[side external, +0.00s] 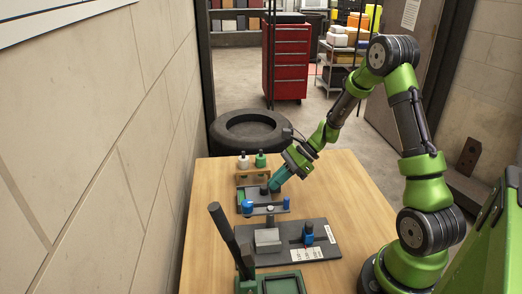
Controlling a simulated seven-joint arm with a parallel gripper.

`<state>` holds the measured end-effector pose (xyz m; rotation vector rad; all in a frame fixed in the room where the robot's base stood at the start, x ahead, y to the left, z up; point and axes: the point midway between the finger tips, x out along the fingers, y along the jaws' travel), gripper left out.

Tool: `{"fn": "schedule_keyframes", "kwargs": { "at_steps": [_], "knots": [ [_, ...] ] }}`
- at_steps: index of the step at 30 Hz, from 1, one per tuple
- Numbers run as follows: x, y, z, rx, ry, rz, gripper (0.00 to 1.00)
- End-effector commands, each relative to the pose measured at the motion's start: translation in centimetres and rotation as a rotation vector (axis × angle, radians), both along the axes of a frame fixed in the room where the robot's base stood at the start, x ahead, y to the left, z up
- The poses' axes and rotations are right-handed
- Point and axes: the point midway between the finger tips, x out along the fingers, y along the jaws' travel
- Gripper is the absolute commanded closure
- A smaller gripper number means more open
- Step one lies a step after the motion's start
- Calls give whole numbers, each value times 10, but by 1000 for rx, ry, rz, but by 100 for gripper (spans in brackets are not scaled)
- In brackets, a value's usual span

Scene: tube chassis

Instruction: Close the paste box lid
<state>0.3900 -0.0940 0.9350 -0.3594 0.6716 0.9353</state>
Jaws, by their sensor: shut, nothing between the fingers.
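A green box (285,284) with a dark inside sits at the near edge of the view, partly cut off by the frame. My gripper (273,187) is shut and empty. It is at the far part of the table, well beyond the box and apart from the lid, pointing down and left beside a small wooden rack.
A grey fixture (262,210) with blue knobs and a dark plate (320,233) with a grey block (267,239) lie between gripper and box. The wall is at left; the table's right side is clear.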

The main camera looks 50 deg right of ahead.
Motion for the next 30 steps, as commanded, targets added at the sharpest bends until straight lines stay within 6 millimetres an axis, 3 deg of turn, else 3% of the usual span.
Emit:
{"fn": "schedule_keyframes", "kwargs": {
  "at_steps": [6, 18, 26, 30],
  "knots": [
    [20, 21, -1, 0, 2, 1, 100],
    [21, 23, -1, 3, -1, 3, 100],
    [-1, -13, -1, -1, 2, -8, 100],
    [-15, -36, 22, -6, -2, -7, 100]
  ]
}}
